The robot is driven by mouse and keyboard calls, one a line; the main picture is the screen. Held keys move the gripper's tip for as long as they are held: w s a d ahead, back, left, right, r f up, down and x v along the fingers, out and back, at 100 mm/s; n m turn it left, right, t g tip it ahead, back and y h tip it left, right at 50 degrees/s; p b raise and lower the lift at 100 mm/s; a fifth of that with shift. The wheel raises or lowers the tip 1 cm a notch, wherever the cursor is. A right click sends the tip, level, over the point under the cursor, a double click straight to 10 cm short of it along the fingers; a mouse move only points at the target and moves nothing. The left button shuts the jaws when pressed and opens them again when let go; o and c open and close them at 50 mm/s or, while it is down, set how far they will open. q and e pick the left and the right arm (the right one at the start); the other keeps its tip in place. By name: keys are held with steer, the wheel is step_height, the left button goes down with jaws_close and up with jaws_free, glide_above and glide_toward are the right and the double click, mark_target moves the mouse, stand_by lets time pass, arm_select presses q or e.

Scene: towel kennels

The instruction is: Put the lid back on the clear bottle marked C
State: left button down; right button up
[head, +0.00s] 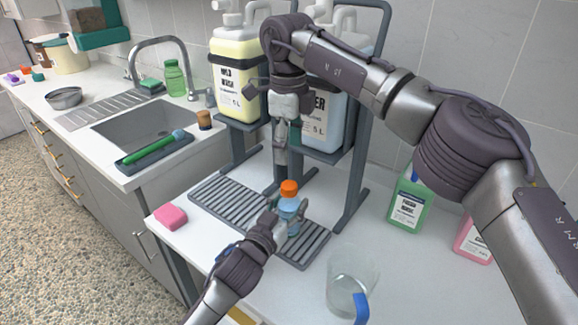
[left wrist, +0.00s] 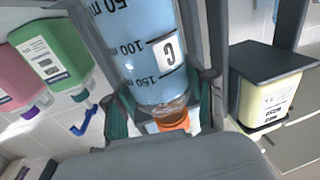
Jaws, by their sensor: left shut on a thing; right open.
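The clear bottle marked C (left wrist: 150,50) holds blue liquid and has a millilitre scale; it also shows in the head view (head: 289,204), upright over the drip rack. My left gripper (head: 283,226) is shut on it, with its fingers (left wrist: 165,108) on either side near the neck in the left wrist view. The orange lid (head: 289,187) sits at the bottle's mouth and also shows in the left wrist view (left wrist: 175,122). I cannot tell how tightly it is seated. My right gripper (head: 280,158) points down above the lid, open and apart from it.
The slatted drip rack (head: 221,201) lies below the yellow dispenser (head: 230,85) and the blue dispenser (head: 323,120), whose stand legs are close by. A pink sponge (head: 171,215) is at left. A clear jug (head: 350,276), a green bottle (head: 407,203) and a pink bottle (head: 473,240) stand at right.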

step_height(320, 180, up, 3)
steer(key=shift+f, duration=0.2)
arm_select(q)
steer(key=shift+c, duration=1.4)
jaws_free()
steer(key=v, duration=1.2)
